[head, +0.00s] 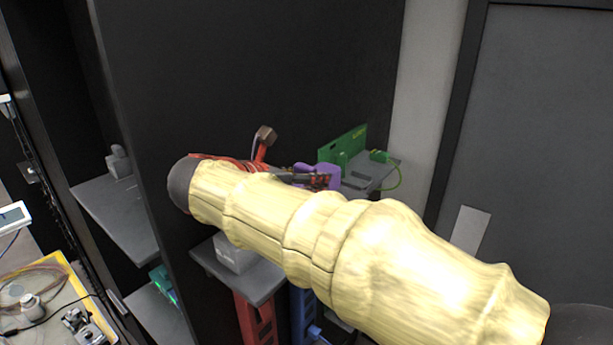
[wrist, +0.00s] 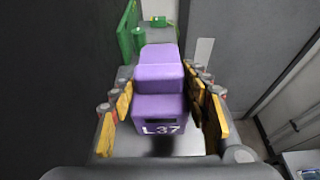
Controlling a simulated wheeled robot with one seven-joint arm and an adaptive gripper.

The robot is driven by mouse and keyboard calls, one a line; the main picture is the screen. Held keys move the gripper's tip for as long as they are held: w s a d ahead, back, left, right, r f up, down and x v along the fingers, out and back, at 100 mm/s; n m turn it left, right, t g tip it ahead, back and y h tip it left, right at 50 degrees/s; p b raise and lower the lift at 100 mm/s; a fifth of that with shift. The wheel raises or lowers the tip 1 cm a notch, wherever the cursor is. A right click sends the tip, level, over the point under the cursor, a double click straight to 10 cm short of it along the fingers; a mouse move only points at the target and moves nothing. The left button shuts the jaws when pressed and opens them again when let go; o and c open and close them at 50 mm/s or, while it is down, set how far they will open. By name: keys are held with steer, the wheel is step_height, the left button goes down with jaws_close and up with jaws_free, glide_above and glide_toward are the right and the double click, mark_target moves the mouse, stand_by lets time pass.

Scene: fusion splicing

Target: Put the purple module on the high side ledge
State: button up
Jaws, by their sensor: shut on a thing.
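The purple module (wrist: 158,78), marked "L 37", sits between the yellow-padded fingers of my gripper (wrist: 160,100), which is shut on it. In the head view only part of the purple module (head: 330,171) shows, behind my arm and the dark fingers of my gripper (head: 318,181). A high grey ledge (head: 382,169) on the side of the black cabinet lies directly behind and under the module. The same grey ledge shows in the wrist view (wrist: 190,143). Whether the module touches the ledge or hangs just above it, I cannot tell.
A green board (head: 343,146) and a small green connector (head: 380,156) with a green cable are on the high ledge. A lower grey ledge (head: 265,285) holds a grey block (head: 233,255). The black cabinet wall (head: 250,70) stands close to my arm. A grey door (head: 545,130) is at right.

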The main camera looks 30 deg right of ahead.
steer(key=shift+f, duration=0.65)
steer(key=o, duration=1.4)
steer(key=shift+c, duration=0.2)
steer(key=shift+r, duration=0.25)
steer(key=b+v, duration=0.2)
steer(key=v, duration=1)
steer(key=shift+a+r, duration=0.1)
steer(key=shift+r, duration=0.2)
